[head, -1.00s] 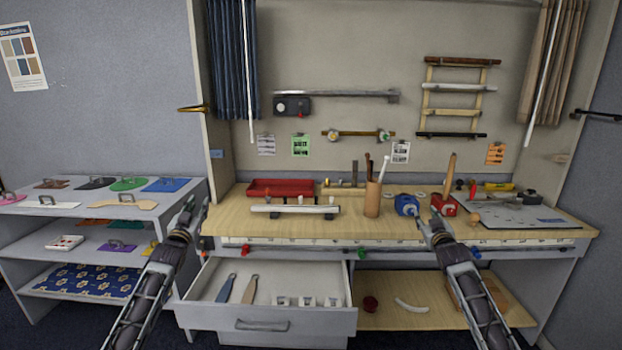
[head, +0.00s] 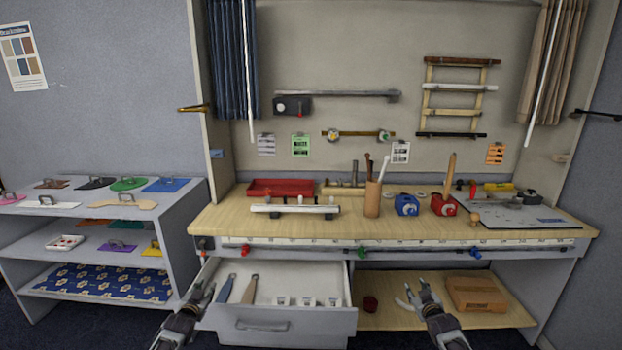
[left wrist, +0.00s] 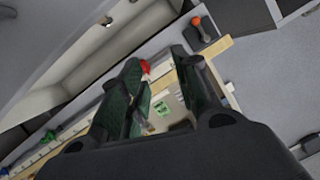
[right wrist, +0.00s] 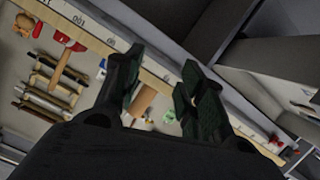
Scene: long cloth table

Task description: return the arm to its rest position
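My left gripper (head: 204,287) is low in the head view, in front of the left end of the open drawer. In the left wrist view its two fingers (left wrist: 157,66) stand apart with nothing between them. My right gripper (head: 418,291) is low in front of the lower shelf under the bench. In the right wrist view its fingers (right wrist: 162,60) are also apart and empty. Its fingertips overlap a white curved piece on that shelf in the head view; I cannot tell the distance between them.
The drawer (head: 262,321) stands open, holding two handled tools and several small pale items. The workbench (head: 345,228) carries a red tray (head: 280,187), a blue item (head: 406,205) and a red item (head: 444,205). A brown box (head: 475,294) lies on the lower shelf. A grey shelf unit (head: 190,218) stands left.

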